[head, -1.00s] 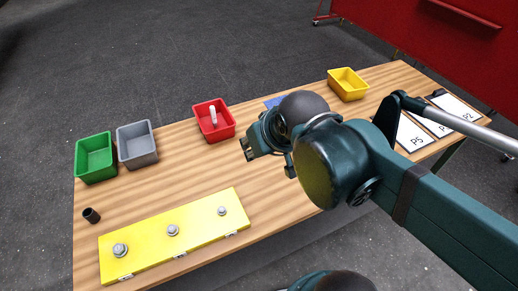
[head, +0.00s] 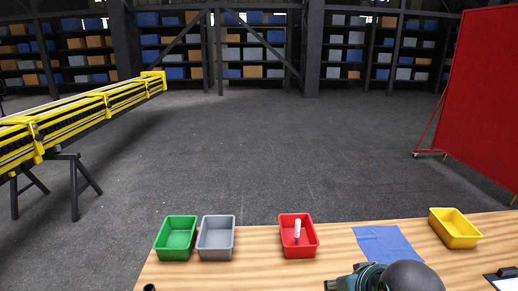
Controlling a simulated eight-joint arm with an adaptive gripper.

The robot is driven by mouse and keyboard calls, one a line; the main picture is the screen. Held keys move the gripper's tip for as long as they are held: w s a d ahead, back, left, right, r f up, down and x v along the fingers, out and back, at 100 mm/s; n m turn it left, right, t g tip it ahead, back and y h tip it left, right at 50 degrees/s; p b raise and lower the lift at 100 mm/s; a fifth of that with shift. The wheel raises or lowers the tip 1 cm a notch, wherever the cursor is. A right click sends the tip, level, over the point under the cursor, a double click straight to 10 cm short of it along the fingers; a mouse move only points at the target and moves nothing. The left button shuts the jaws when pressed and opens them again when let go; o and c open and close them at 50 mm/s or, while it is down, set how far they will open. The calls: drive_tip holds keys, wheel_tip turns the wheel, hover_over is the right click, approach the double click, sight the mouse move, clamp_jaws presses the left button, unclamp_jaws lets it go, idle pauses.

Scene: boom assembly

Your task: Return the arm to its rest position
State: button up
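My gripper (head: 350,280) shows only in part at the bottom edge of the head view, right of centre. It is over the near part of the wooden table (head: 270,275), just below a blue cloth (head: 386,246). A dark round part of my arm (head: 411,278) is beside it on the right. The fingertips are small and partly cut off, so I cannot tell whether they are open or shut. The rest of the arm is out of frame.
Green (head: 176,238), grey (head: 216,238), red (head: 298,236) and yellow (head: 454,229) bins stand along the table's far edge. A white cylinder (head: 298,229) stands in the red bin. A yellow boom (head: 80,116) on trestles is at left; a red panel (head: 486,100) is at right.

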wheel_tip(320, 180, down, 7)
drive_tip(key=b, duration=0.5)
drive_tip(key=shift+r+b, duration=0.2)
drive_tip(key=shift+b, duration=0.15)
idle(0.7)
